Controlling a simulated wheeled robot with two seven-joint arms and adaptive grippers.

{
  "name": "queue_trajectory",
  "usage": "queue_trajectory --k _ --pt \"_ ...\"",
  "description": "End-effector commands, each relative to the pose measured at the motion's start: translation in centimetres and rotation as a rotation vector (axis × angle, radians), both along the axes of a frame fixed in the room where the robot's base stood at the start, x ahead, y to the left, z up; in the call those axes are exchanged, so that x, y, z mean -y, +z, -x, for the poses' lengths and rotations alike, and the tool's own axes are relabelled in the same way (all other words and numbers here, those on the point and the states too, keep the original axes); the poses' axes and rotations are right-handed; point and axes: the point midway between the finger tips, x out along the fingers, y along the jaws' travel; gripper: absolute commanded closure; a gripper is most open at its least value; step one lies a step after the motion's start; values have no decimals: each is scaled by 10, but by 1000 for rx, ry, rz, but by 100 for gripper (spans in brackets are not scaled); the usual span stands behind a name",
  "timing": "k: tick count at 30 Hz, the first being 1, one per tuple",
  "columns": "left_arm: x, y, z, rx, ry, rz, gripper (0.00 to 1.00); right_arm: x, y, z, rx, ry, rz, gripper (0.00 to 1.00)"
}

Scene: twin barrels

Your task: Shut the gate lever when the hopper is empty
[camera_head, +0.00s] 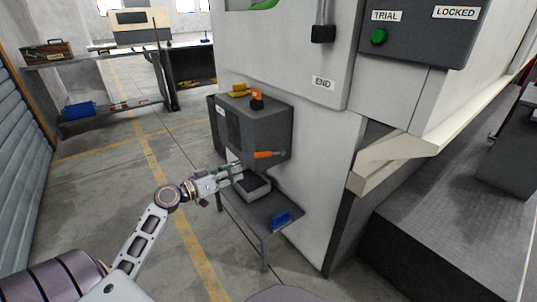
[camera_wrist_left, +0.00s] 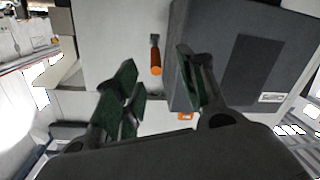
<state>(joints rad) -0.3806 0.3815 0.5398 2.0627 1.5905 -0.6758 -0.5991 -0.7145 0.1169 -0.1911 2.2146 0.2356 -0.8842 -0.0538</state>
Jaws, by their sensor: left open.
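The gate lever (camera_head: 264,154) has an orange handle and sticks out at the lower front of the dark grey hopper box (camera_head: 268,128). In the left wrist view the lever (camera_wrist_left: 155,58) appears between the finger directions, beyond the tips, with its handle clear of them. My left gripper (camera_head: 236,169) is open and empty, to the left of the lever and just above a grey bin (camera_head: 262,193) with dark contents or a dark inside. It also shows in the left wrist view (camera_wrist_left: 156,75). The inside of the hopper is hidden. My right gripper is not in view.
The bin stands on a small grey table (camera_head: 262,213) with a blue tool (camera_head: 281,219) at its front. Yellow (camera_head: 240,90) and orange (camera_head: 257,93) pieces sit on the hopper's top. A white machine (camera_head: 320,185) stands close on the right. Open floor lies left.

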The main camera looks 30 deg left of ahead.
Motion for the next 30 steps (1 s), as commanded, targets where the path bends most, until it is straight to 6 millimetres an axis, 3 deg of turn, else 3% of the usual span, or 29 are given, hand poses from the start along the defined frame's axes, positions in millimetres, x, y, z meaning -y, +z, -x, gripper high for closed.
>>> queue_trajectory --k 12,30 --pt "4 15 1 93 -23 -50 59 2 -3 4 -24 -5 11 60" --pt "3 16 0 137 -22 -173 59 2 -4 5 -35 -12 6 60"
